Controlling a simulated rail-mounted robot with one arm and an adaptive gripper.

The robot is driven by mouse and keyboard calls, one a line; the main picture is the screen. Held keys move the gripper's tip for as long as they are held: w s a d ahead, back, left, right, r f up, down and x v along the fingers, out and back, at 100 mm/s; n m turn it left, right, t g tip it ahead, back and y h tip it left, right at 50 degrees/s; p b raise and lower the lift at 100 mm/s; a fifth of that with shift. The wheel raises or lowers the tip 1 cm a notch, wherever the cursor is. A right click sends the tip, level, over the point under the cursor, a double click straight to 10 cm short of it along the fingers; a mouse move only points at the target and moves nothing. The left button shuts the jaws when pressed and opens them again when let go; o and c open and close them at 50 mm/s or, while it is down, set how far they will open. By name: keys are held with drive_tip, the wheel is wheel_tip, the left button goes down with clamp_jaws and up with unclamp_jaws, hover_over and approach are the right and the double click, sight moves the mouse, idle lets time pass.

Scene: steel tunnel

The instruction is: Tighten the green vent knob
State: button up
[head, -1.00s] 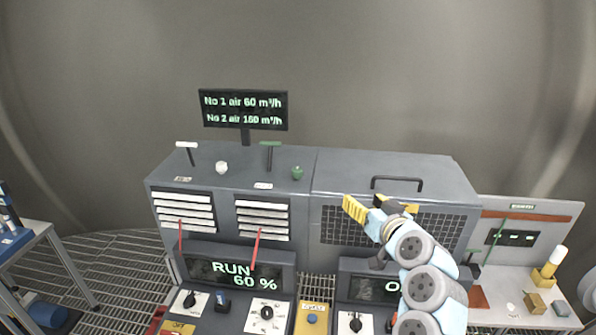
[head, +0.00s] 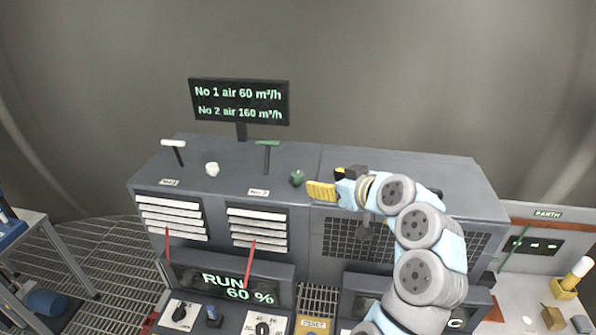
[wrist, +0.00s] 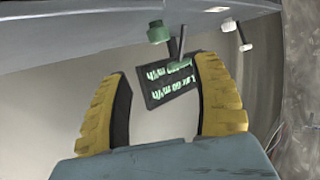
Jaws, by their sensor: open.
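The green vent knob (head: 297,178) sits on top of the grey cabinet, right of the green T-handle (head: 267,152). In the wrist view, a green cylindrical knob (wrist: 159,33) shows near the top, beyond and between the fingers. My gripper (head: 318,191) is just right of and slightly nearer than the green knob in the head view, apart from it. In the wrist view my gripper (wrist: 160,105) has its two yellow ridged fingers spread wide with nothing between them.
A white knob (head: 212,169) and a white T-handle (head: 174,150) stand further left on the cabinet top (head: 225,155). A display (head: 239,102) rises behind them. A black handle on the cabinet's right part is largely hidden by my arm. Louvred vents (head: 171,217) face the front.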

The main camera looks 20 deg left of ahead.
sight(299, 175)
drive_tip(key=shift+p+x, duration=1.7)
drive_tip(key=shift+x, duration=4.3)
clamp_jaws()
